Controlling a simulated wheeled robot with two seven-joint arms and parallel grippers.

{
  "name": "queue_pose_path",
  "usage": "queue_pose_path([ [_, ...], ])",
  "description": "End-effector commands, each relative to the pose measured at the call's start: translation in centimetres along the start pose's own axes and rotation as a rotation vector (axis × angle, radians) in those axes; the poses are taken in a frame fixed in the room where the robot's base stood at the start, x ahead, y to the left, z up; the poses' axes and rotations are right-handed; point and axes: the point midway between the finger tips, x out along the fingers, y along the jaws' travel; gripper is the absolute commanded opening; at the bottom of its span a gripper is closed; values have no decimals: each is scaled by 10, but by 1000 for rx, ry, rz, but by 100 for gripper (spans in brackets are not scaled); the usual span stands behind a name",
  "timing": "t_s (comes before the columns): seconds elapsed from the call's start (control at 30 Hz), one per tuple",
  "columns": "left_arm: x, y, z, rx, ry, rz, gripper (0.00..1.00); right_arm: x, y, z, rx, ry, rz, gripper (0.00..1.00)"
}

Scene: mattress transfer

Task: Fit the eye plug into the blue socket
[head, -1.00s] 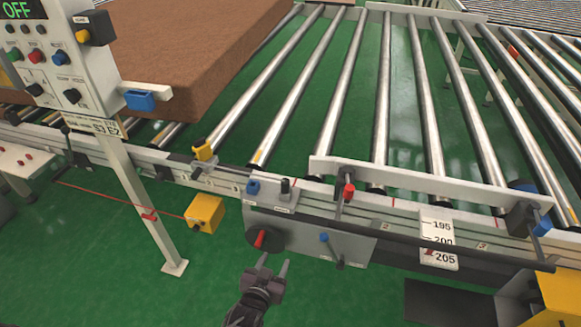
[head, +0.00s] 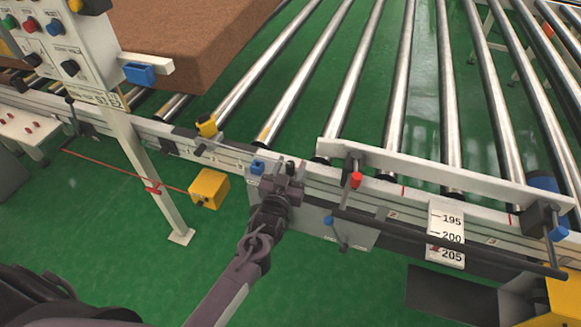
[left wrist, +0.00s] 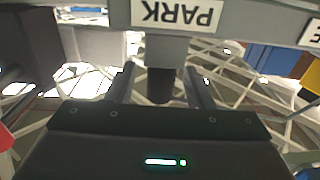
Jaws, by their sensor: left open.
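The eye plug (head: 290,164) appears to be the small dark upright piece at its park holder on the near rail; my left gripper partly hides it. The small blue socket (head: 257,167) is just left of it on the same rail. My left gripper (head: 282,180) is at the park holder, in front of the plug. In the left wrist view, the PARK label (left wrist: 177,14) is upside down, and a dark cylinder (left wrist: 160,86), seemingly the plug's body, stands between the two open fingers (left wrist: 160,88). Contact cannot be told. My right gripper is not in view.
A brown mattress (head: 190,40) lies on the rollers at upper left, beside a control panel (head: 50,45) on a post. A black bar (head: 440,245) and a scale plate (head: 446,238) are to the right. A yellow box (head: 209,188) is left of my arm. Green floor is open below.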

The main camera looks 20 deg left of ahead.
Motion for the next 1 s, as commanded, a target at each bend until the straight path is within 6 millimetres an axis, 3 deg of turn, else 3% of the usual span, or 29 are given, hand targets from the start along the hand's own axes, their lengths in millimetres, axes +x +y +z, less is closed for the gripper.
queue_pose_path([
  [0.23, 2, 0, 1, 0, -1, 0, 47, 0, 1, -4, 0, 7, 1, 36],
  [0.6, 2, 0, 1, 0, -1, 0, 0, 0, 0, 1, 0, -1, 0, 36],
  [1.0, 2, 0, -8, 1, 0, -1, 0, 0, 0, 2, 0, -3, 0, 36],
])
